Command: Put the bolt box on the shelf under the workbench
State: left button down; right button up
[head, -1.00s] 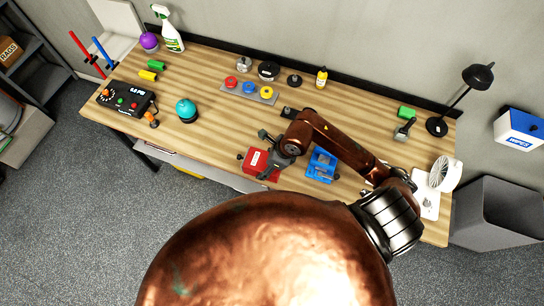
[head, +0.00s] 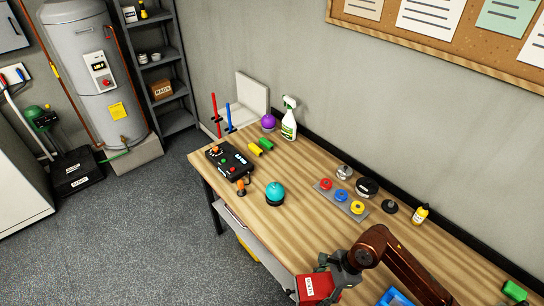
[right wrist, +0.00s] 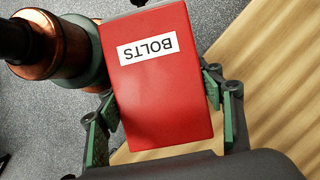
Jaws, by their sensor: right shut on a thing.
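The red bolt box (head: 316,289), with a white label, shows at the bottom edge of the head view at the workbench's front edge. In the right wrist view the box (right wrist: 165,85) fills the middle, and its label reads BOLTS. My right gripper (head: 330,277) is shut on it, with green-padded fingers on both sides in the wrist view. The wooden workbench (head: 310,225) runs diagonally to the lower right. Under its front edge shows part of a pale shelf (head: 242,226); the rest is hidden. My left gripper is not in view.
On the bench stand a teal-topped round object (head: 275,193), a black control box (head: 226,162), a spray bottle (head: 289,118) and a plate of coloured knobs (head: 341,196). A blue object (head: 396,297) is right of my gripper. Yellow (head: 248,249) shows below the bench.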

jog(key=n, duration=0.1)
jog(key=n+g+b, duration=0.1)
jog(key=n, duration=0.1)
jog(key=w+d+n, duration=0.1)
jog(key=shift+f+g+h, duration=0.2)
jog(key=shift+g+h, duration=0.1)
jog(key=shift+h, duration=0.1)
jog(key=w+d+r+n+g+h+b, duration=0.2)
jog(key=w+d+r+n+h+b, duration=0.1)
jog(key=n, duration=0.9)
jog(key=shift+w+d+r+n+h+b, duration=0.4)
jog(key=shift+w+d+r+b, duration=0.2)
jog(key=shift+w+d+r, duration=0.2)
jog(key=shift+s+f+g, duration=0.1)
jog(key=shift+f+g, duration=0.05)
jog(key=shift+g, duration=0.15)
